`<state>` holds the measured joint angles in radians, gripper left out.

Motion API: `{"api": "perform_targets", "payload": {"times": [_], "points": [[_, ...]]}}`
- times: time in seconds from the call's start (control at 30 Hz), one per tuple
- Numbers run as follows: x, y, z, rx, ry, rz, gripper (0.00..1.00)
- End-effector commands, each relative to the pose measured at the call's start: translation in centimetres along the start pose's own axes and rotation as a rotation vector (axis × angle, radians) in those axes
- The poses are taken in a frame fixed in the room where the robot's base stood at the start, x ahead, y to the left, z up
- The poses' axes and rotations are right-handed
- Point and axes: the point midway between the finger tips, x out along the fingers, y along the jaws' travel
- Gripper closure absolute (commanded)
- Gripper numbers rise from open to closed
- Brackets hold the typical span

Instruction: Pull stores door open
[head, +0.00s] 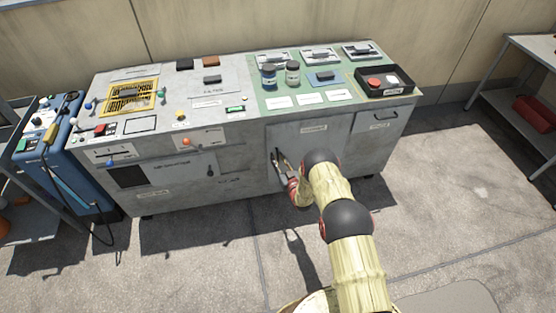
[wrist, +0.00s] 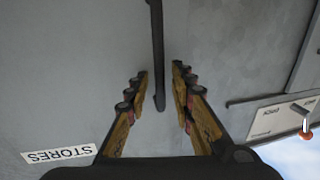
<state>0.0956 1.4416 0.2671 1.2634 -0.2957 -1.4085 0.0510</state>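The stores door (head: 298,137) is a grey front panel right of the cabinet's middle, and it looks shut. In the wrist view the door face (wrist: 75,70) fills the left and middle, with an upside-down STORES label (wrist: 58,154). A dark bar handle (wrist: 157,50) runs down from the top edge of that view. My gripper (wrist: 160,72) is open, with one finger on each side of the handle and a visible gap to each. In the head view my gripper (head: 281,160) is at the door's left side, and the arm hides part of the door.
The cabinet top (head: 200,95) carries jars, blocks and a black tray (head: 385,82). Another door with a handle (head: 384,115) is to the right. A lever with an orange tip (wrist: 307,128) shows at lower right in the wrist view. The floor (head: 200,255) in front is clear.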

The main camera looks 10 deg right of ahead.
Motion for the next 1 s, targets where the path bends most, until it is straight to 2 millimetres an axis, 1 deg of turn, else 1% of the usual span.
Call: {"api": "perform_targets", "payload": {"times": [0.07, 0.47, 1.0], "points": [[-0.01, -0.01, -0.01, 0.0, 0.0, 0.0, 0.78], [-0.03, -0.01, 0.0, 0.0, 0.0, 0.0, 1.0], [-0.04, -0.01, 0.0, 0.0, 0.0, 0.0, 1.0]]}}
